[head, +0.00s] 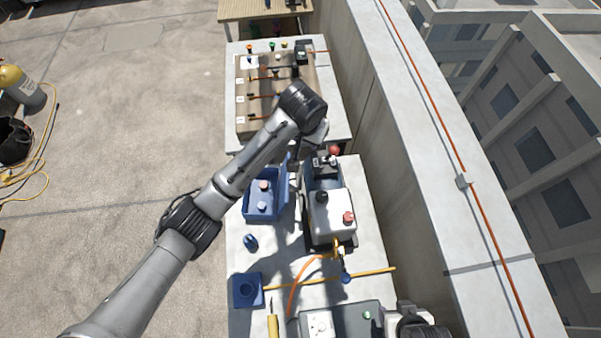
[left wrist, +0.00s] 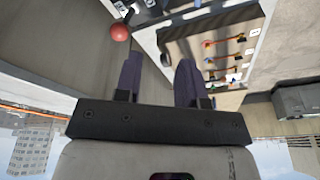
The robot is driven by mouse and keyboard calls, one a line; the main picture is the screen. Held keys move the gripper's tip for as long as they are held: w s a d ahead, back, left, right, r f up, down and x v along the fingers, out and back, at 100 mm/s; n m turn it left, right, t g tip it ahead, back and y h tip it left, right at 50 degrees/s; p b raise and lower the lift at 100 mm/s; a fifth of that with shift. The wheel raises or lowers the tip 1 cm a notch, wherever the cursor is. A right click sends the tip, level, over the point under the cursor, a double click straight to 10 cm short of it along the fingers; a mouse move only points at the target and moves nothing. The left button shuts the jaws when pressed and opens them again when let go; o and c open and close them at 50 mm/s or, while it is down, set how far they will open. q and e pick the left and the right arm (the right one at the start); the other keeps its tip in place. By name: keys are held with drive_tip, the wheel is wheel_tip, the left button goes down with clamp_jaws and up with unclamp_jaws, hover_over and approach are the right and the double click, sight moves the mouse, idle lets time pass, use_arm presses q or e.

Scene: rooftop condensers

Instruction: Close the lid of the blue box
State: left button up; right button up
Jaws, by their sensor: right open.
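The blue box (head: 248,207) sits on the light table in the head view, with a few small items inside. Its blue lid (head: 284,178) stands raised along the box's right side. My left arm reaches over from the left, and its wrist hangs just beyond the lid. The left gripper is mostly hidden there, and I cannot tell whether it touches the lid. In the left wrist view the left gripper (left wrist: 158,80) has its two dark fingers apart with nothing between them. My right gripper (head: 413,316) is open at the bottom right, partly cut off.
A grey-white machine (head: 329,218) with red and black knobs stands right of the box. A valve board (head: 247,98) lies behind. A blue block (head: 246,291), a yellow rod (head: 375,271) and an orange hose (head: 295,286) are in front. A parapet wall (head: 412,85) borders the right.

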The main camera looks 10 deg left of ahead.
sight(300, 176)
use_arm(q)
drive_tip(key=f+n+g, duration=0.1)
drive_tip(key=f, duration=0.4)
drive_tip(key=s+a+f+n, duration=0.1)
drive_tip(key=f+n, duration=0.1)
drive_tip(key=f, duration=0.4)
drive_tip(key=s+f+n+g, duration=0.1)
drive_tip(key=f+n, duration=0.1)
drive_tip(key=f, duration=0.3)
drive_tip(key=shift+s+a+f+g, duration=0.15)
drive_tip(key=shift+a+f+g, duration=0.05)
drive_tip(key=shift+f+g, duration=0.1)
drive_tip(key=shift+r, duration=0.1)
clamp_jaws()
